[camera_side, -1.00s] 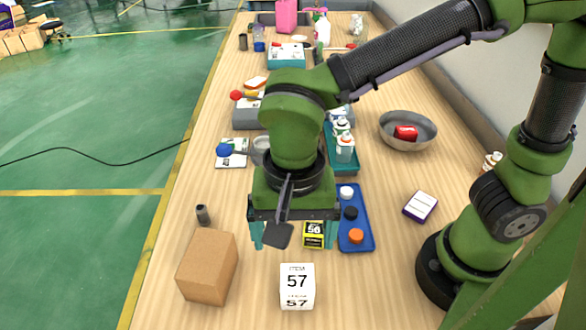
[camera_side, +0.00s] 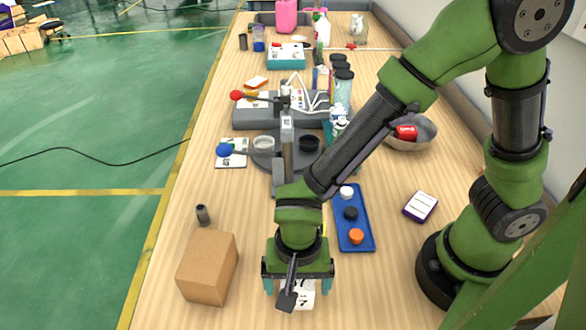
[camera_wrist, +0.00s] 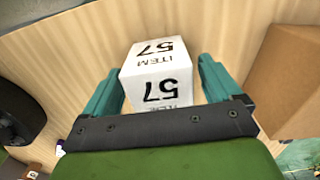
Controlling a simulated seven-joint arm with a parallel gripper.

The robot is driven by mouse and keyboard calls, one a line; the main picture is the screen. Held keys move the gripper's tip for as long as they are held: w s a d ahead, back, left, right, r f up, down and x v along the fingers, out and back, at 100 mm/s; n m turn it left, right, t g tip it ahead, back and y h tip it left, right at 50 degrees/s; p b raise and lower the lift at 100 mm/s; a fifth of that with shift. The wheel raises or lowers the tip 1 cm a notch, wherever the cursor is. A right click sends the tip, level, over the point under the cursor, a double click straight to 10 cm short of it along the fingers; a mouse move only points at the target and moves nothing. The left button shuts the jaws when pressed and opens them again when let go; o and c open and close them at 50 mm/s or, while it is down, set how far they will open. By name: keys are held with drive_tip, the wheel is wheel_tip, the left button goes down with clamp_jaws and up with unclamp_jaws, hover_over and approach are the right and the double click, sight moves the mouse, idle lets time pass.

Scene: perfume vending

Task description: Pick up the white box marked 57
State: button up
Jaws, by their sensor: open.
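The white box marked 57 (camera_side: 305,299) stands on the wooden table near the front. It is mostly covered by my gripper (camera_side: 298,287) in the side view. In the wrist view the box (camera_wrist: 158,72) shows its "ITEM 57" print upside down. My gripper's teal fingers are open, one on each side of the box, with a visible gap on both sides in the wrist view. Whether the fingers reach down far along the box's sides is hard to tell.
A brown cardboard box (camera_side: 207,267) stands close on the left, and shows at right in the wrist view (camera_wrist: 297,80). A blue tray (camera_side: 354,240) with several caps lies behind right. A small dark cylinder (camera_side: 203,215) stands behind the cardboard box. Table right of the gripper is clear.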

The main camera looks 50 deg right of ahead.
drive_tip(key=shift+f, duration=0.8)
drive_tip(key=shift+c, duration=0.4)
drive_tip(key=c, duration=1)
drive_tip(key=shift+r, duration=0.15)
